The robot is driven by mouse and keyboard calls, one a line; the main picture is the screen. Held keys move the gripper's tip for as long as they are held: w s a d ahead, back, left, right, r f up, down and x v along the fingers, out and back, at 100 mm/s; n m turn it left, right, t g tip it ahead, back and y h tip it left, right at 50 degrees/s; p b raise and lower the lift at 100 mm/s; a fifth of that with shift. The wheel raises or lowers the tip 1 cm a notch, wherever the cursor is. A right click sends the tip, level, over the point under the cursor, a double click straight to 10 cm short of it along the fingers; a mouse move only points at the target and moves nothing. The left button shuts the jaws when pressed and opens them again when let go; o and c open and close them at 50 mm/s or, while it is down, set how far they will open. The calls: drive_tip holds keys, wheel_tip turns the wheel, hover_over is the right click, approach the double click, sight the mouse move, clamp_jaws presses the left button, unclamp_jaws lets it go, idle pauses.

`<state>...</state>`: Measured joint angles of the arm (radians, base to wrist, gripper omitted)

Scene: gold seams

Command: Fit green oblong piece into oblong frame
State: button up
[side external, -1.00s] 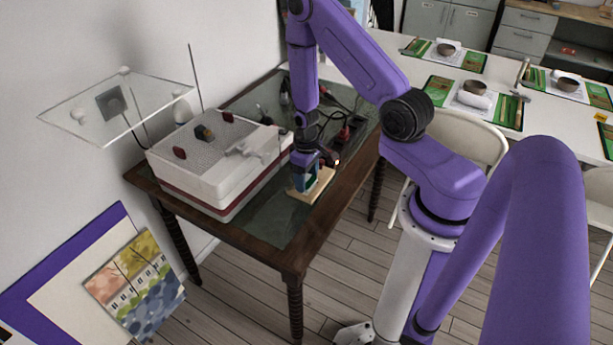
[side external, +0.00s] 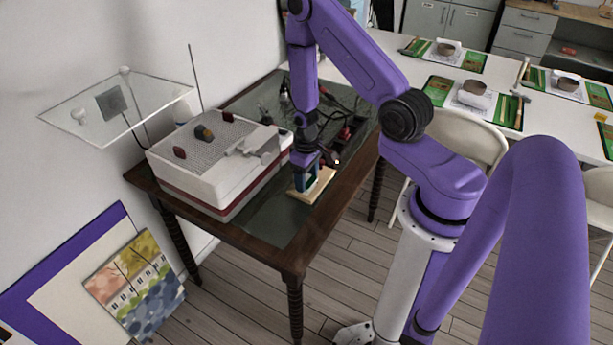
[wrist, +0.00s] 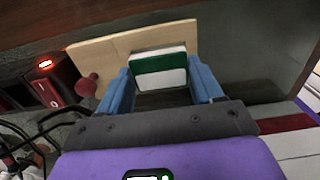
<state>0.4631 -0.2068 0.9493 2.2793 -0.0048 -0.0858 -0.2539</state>
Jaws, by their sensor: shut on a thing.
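My gripper (wrist: 159,72) has blue fingers on either side of a green and white block, the green oblong piece (wrist: 152,63), and is shut on it. In the side external view my gripper (side external: 307,180) points down over a pale wooden board (side external: 303,197) on the table. The board also shows in the wrist view (wrist: 108,54), behind the piece. The oblong frame cannot be made out; the piece and fingers cover part of the board. I cannot tell whether the piece touches the board.
A white and dark red box (side external: 205,185) stands close to the left of my gripper. A red-knobbed peg (wrist: 88,85) shows beside the board. A red switch unit with an orange light (wrist: 62,78) and dark cables lie near. The table's wooden edge (side external: 330,200) runs close on the right.

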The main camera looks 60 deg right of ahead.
drive_tip(key=shift+f, duration=0.5)
idle(0.3)
drive_tip(key=o, duration=0.9)
drive_tip(key=shift+c, duration=0.2)
drive_tip(key=shift+r, duration=3.5)
